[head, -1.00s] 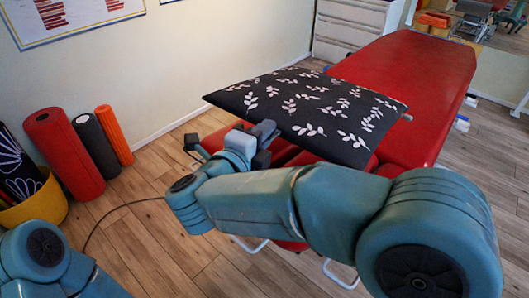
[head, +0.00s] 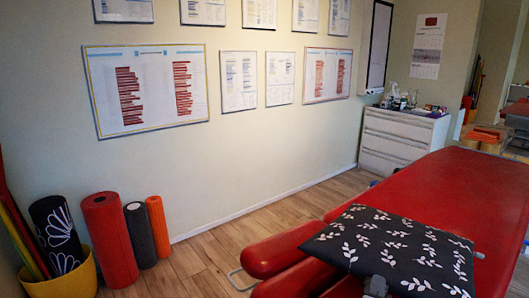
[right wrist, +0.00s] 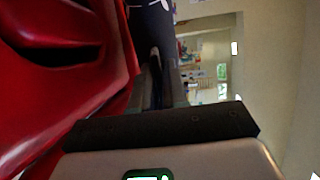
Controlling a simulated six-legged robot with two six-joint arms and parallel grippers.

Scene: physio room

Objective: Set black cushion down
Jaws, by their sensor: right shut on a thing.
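The black cushion (head: 395,248) with white leaf sprigs is at the lower right of the head view, flat and roughly level over the near end of the red treatment table (head: 440,190). Whether its underside touches the table cannot be told. My right gripper (head: 376,286) is shut on the cushion's near edge; only its dark tip shows at the bottom of the picture. In the right wrist view a dark strip of the cushion (right wrist: 152,30) shows at the top, beside red padding. My left gripper is out of view.
A yellow tub (head: 72,280) stands at the lower left, with a red roller (head: 109,240), a dark roller (head: 140,235) and an orange roller (head: 158,227) beside it. A white drawer cabinet (head: 398,140) stands at the back wall. Wooden floor between rollers and table is clear.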

